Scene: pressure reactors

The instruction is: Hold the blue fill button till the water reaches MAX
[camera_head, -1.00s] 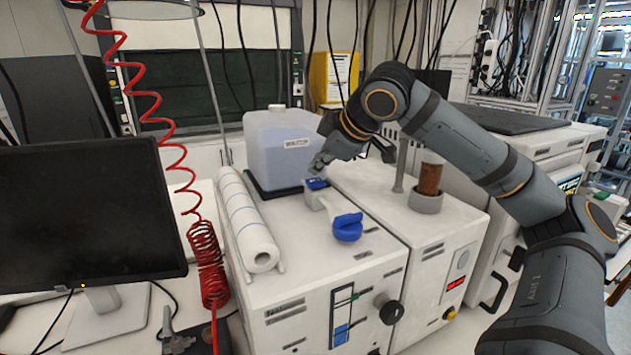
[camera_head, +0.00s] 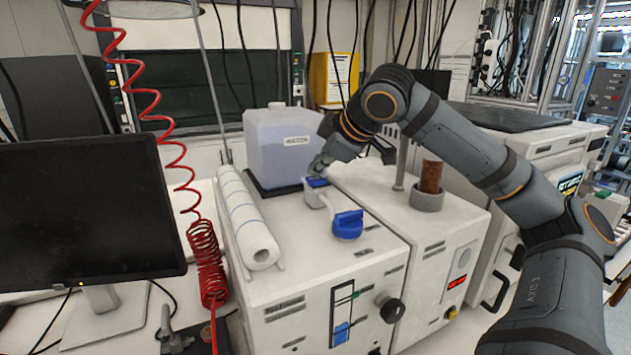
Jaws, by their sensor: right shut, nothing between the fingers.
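The blue fill button (camera_head: 317,182) sits on a small white block on top of the white machine (camera_head: 285,290). My right gripper (camera_head: 317,171) is shut and empty, its fingertips pointing down right at the button. I cannot tell whether they press it or hover just above it. The level gauge (camera_head: 342,315) on the machine's front shows blue water in its lower part, below a green mark near the top. A MAX label is too small to read. My left gripper is not in view.
A holder with a brown cylinder (camera_head: 430,177) stands to the right.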

